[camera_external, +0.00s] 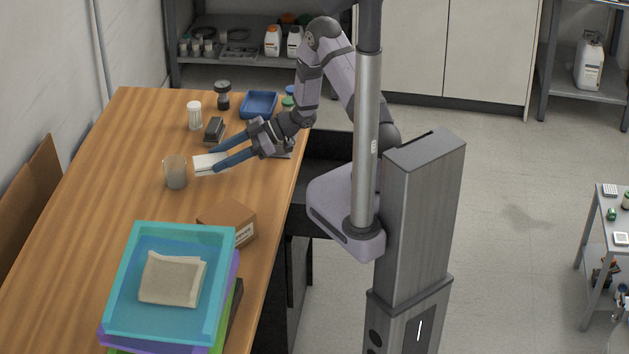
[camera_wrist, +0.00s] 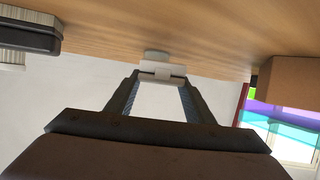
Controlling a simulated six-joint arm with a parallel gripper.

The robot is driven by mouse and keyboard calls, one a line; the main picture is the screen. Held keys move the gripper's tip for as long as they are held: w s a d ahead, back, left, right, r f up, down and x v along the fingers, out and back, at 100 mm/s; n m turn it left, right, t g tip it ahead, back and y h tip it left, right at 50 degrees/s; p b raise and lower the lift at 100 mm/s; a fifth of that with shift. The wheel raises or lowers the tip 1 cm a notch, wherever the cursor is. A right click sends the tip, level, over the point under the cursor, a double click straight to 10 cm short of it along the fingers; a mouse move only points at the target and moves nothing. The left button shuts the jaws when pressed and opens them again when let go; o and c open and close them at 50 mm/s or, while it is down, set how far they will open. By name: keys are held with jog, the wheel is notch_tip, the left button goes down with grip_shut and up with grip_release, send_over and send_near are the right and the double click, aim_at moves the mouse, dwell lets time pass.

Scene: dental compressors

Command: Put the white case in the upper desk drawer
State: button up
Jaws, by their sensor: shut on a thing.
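The white case (camera_external: 204,162) is held between the blue-grey fingers of my gripper (camera_external: 216,160), over the wooden desk beside a clear glass. In the wrist view the white case (camera_wrist: 147,68) spans the two fingertips of my gripper (camera_wrist: 158,82). I cannot tell whether the case still touches the desk top. A dark drawer (camera_external: 328,147) stands pulled out from the desk's right side, behind and below my arm. My arm hides part of it, and its inside shows only in part.
A clear glass (camera_external: 175,172) stands just left of the case. A cardboard box (camera_external: 228,221) and stacked coloured trays (camera_external: 222,270) are nearer the camera. A dark stapler-like object (camera_external: 214,130), a white-capped jar (camera_external: 194,116) and a blue tray (camera_external: 259,104) stand farther back.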

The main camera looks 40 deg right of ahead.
jog(key=shift+f, duration=1.95)
jog(key=shift+f, duration=0.2)
jog(key=o, duration=1.1)
jog(key=shift+r, duration=0.2)
jog(key=v, duration=0.3)
jog(key=shift+r, duration=0.2)
notch_tip(320, 180, up, 5)
jog(key=shift+r+b, duration=0.1)
jog(key=shift+b, duration=0.2)
jog(key=shift+o, duration=0.3)
jog(key=shift+r, duration=0.65)
